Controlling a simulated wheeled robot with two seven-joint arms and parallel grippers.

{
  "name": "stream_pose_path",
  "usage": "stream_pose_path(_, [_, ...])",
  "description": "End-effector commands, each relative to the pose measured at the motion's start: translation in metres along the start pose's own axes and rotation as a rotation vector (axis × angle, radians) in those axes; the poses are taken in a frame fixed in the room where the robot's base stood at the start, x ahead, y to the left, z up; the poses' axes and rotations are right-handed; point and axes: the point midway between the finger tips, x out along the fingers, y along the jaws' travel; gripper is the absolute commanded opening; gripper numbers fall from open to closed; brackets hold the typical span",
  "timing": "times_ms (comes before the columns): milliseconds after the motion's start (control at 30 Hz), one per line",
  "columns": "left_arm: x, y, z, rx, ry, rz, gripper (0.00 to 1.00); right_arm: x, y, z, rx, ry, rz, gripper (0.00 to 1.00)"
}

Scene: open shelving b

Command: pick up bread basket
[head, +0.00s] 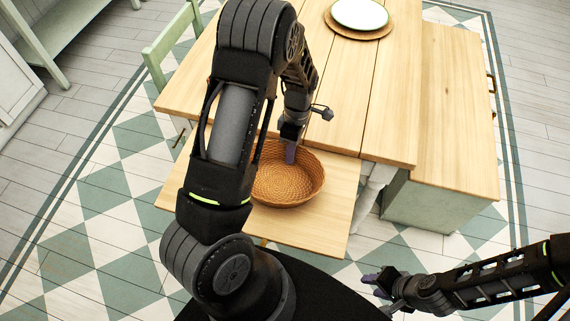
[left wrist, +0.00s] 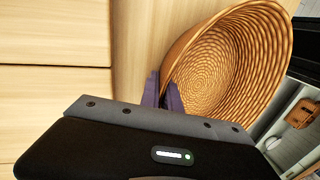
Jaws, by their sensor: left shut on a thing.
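The bread basket (head: 290,185) is a round, woven, orange-brown bowl in the head view, over the lower wooden surface at the table's near side. My left gripper (head: 290,153) comes down on its far rim and is shut on it. In the left wrist view, the purple fingers (left wrist: 165,92) pinch the rim of the basket (left wrist: 225,65), whose inside is empty. My arm hides the basket's left part in the head view. I cannot tell whether its base touches the surface. My right gripper (head: 374,286) is open and empty at the lower right, away from the basket.
The wooden table (head: 345,95) carries a white plate (head: 360,13) on a woven mat at its far end. A wooden-topped green cabinet (head: 455,115) stands to the right. A green chair (head: 165,45) is at the left. Most of the tabletop is bare.

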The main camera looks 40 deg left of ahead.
Motion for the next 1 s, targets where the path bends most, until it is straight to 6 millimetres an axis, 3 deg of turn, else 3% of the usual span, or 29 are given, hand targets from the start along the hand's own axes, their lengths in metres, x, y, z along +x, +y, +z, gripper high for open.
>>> stream_pose_path(167, [-0.015, -0.002, 0.000, 0.000, -0.001, 0.004, 0.00, 0.002, 0.001, 0.000, 0.000, 0.001, 0.000, 0.36])
stream_pose_path(600, [-0.089, -0.021, 0.000, 0.000, -0.001, 0.003, 0.00, 0.008, 0.002, -0.001, -0.002, 0.002, -0.003, 0.36])
stream_pose_path(1000, [-0.097, -0.024, 0.000, 0.000, 0.000, 0.000, 0.00, 0.008, 0.002, -0.001, -0.002, 0.003, -0.003, 0.36])
